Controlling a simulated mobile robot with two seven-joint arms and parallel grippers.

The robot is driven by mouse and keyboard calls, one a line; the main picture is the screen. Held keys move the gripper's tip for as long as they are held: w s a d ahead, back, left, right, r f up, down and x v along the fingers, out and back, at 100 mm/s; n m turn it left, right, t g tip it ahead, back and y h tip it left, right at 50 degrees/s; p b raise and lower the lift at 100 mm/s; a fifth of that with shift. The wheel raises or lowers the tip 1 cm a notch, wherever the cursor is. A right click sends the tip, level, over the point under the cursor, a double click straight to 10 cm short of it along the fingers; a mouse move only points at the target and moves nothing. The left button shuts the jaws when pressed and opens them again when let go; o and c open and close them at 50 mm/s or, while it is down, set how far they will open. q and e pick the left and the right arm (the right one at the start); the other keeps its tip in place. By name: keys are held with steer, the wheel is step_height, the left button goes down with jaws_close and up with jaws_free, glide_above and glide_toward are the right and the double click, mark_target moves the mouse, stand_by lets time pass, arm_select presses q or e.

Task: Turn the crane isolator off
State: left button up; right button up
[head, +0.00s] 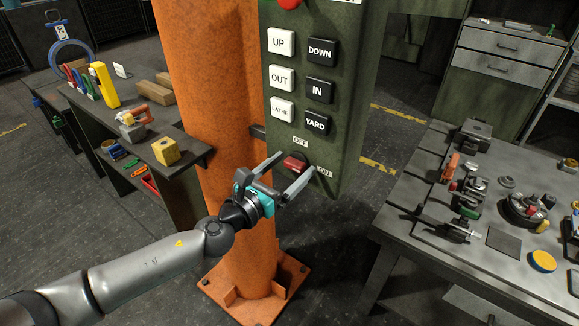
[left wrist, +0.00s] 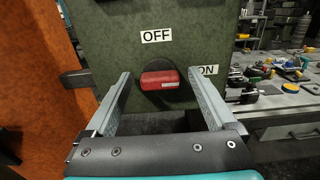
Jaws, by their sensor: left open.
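The crane isolator is a red rotary handle (head: 295,163) low on a green control box (head: 345,130). An OFF label (head: 300,141) sits above it and an ON label (head: 325,171) to its right. In the left wrist view the red handle (left wrist: 160,80) lies about level, pointing toward the ON label (left wrist: 208,70), with the OFF label (left wrist: 156,35) above. My left gripper (head: 284,170) is open, its two fingers to either side of the handle and apart from it in the left wrist view. My right gripper is not in view.
The box hangs on an orange column (head: 222,110) and carries UP, DOWN, OUT, IN, LATHE and YARD buttons. A red button (head: 289,3) is at its top. A grey workbench (head: 420,222) with valve parts stands right. A dark shelf (head: 190,150) with tools stands left.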

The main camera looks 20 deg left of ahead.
arm_select(q)
steer(key=shift+c, duration=0.2)
steer(key=c, duration=1.3)
steer(key=shift+c, duration=0.2)
steer(key=shift+n, duration=0.3)
steer(key=n, duration=0.3)
steer(key=shift+a+n, duration=0.1)
steer(key=shift+n, duration=0.3)
steer(key=n, duration=0.4)
steer(key=shift+n, duration=0.3)
steer(key=n+p, duration=0.1)
steer(key=n, duration=0.3)
steer(key=shift+a, duration=0.1)
steer(key=shift+f+n+p, duration=0.15)
steer(key=shift+n+p, duration=0.8)
steer(key=shift+n, duration=1.55)
